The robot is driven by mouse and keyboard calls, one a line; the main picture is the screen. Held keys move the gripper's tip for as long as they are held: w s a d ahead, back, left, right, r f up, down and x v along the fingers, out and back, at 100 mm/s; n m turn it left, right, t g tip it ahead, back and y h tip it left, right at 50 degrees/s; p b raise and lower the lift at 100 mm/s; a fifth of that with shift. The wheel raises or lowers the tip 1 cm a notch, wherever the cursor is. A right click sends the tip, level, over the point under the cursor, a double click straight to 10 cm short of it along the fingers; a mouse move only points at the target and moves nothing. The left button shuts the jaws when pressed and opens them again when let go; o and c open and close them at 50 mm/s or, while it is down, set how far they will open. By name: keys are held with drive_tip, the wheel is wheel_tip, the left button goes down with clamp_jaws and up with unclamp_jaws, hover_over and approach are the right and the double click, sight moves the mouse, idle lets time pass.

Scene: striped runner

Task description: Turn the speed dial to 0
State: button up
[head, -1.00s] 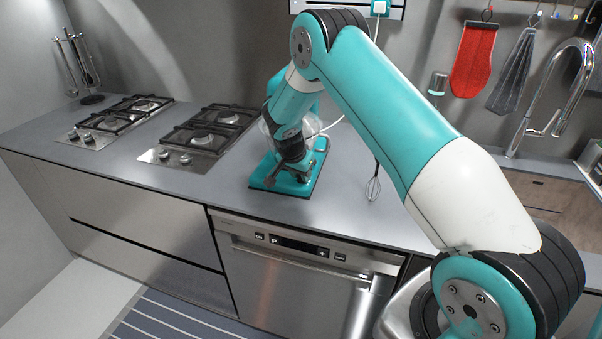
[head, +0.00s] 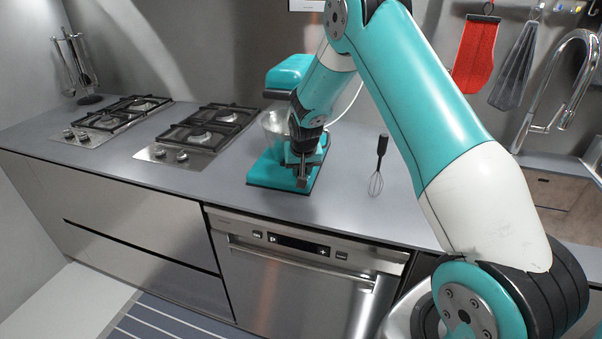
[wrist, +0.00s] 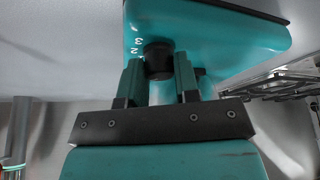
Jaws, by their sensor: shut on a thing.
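The teal stand mixer (head: 288,76) stands on the counter behind my forearm, with its base (head: 268,172) in front and a clear bowl partly hidden by my arm. In the wrist view, the speed dial (wrist: 158,56) is a dark round knob on the teal mixer body (wrist: 215,40). White figures 3 and 2 show to its left; I cannot make out a pointer or other marks. My gripper (wrist: 159,72) has one finger on each side of the dial and is shut on it. In the head view my gripper (head: 302,174) is low over the mixer's base and hides the dial.
A whisk (head: 376,178) lies on the counter right of the mixer. Two gas hobs (head: 200,135) are on the left. A dishwasher (head: 300,270) is below the counter. A red mitt (head: 474,55) hangs near the tap (head: 560,90). The front counter is mostly clear.

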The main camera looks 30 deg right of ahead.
drive_tip(key=n, duration=0.2)
drive_tip(key=n+y+b, duration=0.1)
drive_tip(key=n, duration=0.1)
drive_tip(key=shift+d+f+y+b, duration=0.1)
drive_tip(key=shift+d+y+b, duration=0.05)
drive_tip(key=shift+y+b, duration=0.15)
drive_tip(key=shift+n+y+b, duration=0.45)
drive_tip(key=shift+n+y, duration=0.25)
drive_tip(key=shift+n, duration=1.1)
drive_tip(key=o, duration=0.9)
drive_tip(key=shift+s, duration=0.1)
drive_tip(key=b+v, duration=0.2)
drive_tip(key=v, duration=1.5)
drive_tip(key=shift+s+d+r, duration=0.15)
drive_tip(key=shift+r, duration=0.1)
